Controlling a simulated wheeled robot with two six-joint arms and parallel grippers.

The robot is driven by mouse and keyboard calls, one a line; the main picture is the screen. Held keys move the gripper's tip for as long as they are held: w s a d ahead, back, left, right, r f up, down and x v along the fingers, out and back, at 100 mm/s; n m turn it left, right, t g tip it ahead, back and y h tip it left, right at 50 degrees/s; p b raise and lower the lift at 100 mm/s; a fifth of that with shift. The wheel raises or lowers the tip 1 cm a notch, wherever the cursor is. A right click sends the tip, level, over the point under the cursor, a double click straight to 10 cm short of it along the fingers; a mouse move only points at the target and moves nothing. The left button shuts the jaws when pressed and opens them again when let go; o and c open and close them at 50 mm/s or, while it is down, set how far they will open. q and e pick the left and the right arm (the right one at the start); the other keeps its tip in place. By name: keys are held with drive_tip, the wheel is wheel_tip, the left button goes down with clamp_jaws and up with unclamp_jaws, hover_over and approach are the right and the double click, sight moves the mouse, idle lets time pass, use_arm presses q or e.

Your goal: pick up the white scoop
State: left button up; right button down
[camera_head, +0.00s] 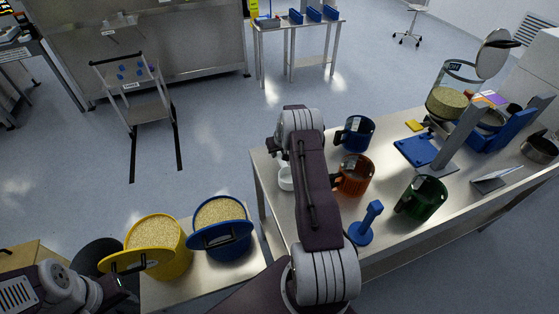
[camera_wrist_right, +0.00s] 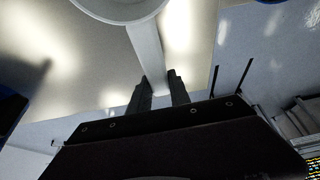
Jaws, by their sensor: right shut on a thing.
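The white scoop (camera_head: 286,178) shows in the head view at the left end of the right-hand table, partly hidden by my right arm. In the right wrist view its round white cup (camera_wrist_right: 120,6) is at the top edge and its flat handle (camera_wrist_right: 147,50) runs down to my right gripper (camera_wrist_right: 160,83). The two dark fingers are shut on the end of the handle. I cannot tell whether the scoop touches the tabletop. My left arm comes in at the bottom left of the head view; the state of its gripper does not show clearly.
Blue (camera_head: 355,133), orange (camera_head: 354,174) and green (camera_head: 422,198) mugs and a blue stand (camera_head: 364,226) are right of my right arm on the table (camera_head: 400,245). Yellow (camera_head: 170,262) and blue (camera_head: 232,247) grain-filled containers stand at the lower left. Open floor lies beyond.

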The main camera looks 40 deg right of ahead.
drive_tip(key=shift+w+d+r+b, duration=0.1)
drive_tip(key=shift+r+b, duration=0.3)
drive_tip(key=shift+r, duration=0.55)
drive_tip(key=s+d+r+b, duration=0.1)
drive_tip(key=s+d+r, duration=0.1)
drive_tip(key=d, duration=0.3)
drive_tip(key=s+d+r+b, duration=0.2)
drive_tip(key=d+r, duration=0.3)
drive_tip(key=shift+s+d, duration=0.3)
drive_tip(key=shift+d, duration=0.05)
